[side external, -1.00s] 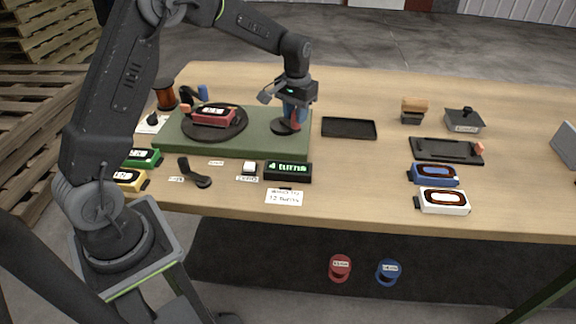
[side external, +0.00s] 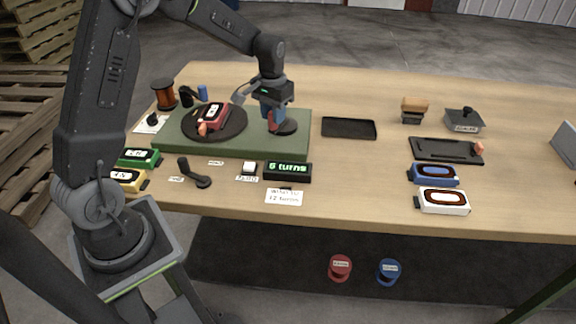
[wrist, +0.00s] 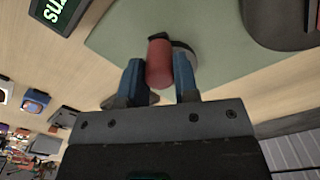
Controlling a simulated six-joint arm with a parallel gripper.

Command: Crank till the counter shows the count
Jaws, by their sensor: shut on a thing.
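My gripper (side external: 272,117) is shut on the red crank handle (wrist: 159,62), with one blue finger on each side of it in the wrist view. The handle stands on the dark crank disc (side external: 287,128) at the right end of the green base (side external: 270,145). A larger dark turntable (side external: 232,124) on the left of the base carries a red detector block (side external: 213,117), which sits turned at an angle. The counter (side external: 287,171) in front of the base shows "5 turns" in green. A white card (side external: 284,197) below it appears to read "wind to 12 turns".
A white button (side external: 249,168) and a black lever (side external: 194,173) lie left of the counter. Green (side external: 142,158) and yellow (side external: 128,180) blocks sit at the left edge. Blue (side external: 435,174) and white (side external: 443,201) blocks lie right. A black tray (side external: 348,128) stands right of the base.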

